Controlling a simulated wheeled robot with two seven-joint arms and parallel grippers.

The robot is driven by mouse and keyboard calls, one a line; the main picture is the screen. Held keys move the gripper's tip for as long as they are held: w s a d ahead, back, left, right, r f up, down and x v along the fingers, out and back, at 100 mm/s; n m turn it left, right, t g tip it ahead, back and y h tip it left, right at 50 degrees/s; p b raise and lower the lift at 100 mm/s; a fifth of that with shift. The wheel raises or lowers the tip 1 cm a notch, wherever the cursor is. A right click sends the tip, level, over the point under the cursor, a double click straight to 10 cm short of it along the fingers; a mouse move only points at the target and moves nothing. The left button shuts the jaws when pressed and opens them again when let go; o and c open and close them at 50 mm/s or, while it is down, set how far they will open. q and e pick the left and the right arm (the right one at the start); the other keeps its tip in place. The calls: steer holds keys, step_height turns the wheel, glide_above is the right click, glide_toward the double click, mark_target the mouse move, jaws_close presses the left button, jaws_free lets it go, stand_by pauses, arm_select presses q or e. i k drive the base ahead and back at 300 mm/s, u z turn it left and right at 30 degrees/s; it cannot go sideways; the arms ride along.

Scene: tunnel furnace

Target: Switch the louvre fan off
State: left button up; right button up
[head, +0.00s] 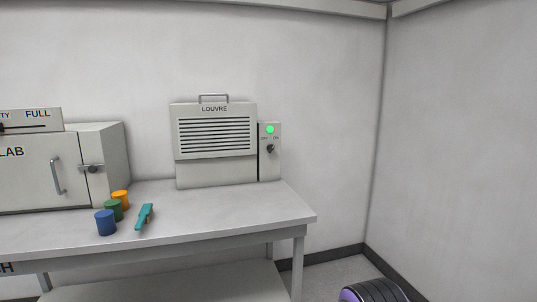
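The louvre fan unit (215,170) is a pale grey box with a slatted panel marked LOUVRE and a handle on top. It stands at the back of the table, against the wall. A narrow switch box (270,168) is on its right side. It carries a bright green lamp (270,129) and a small dark switch knob (270,148) below it. Small lettering sits just above the knob, with ON seeming to be at the right. The knob's exact setting is too small to tell. Neither gripper is in view.
A blue (105,223), a green (114,210) and an orange cylinder (120,199) stand on the table (240,213) beside a teal tool (144,216). A cabinet (45,170) with a handle is at the left. The table in front of the louvre unit is clear.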

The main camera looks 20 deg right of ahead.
mark_target(270, 147)
steer(key=z, duration=0.6)
steer(key=i, duration=1.5)
steer(key=u, duration=0.55)
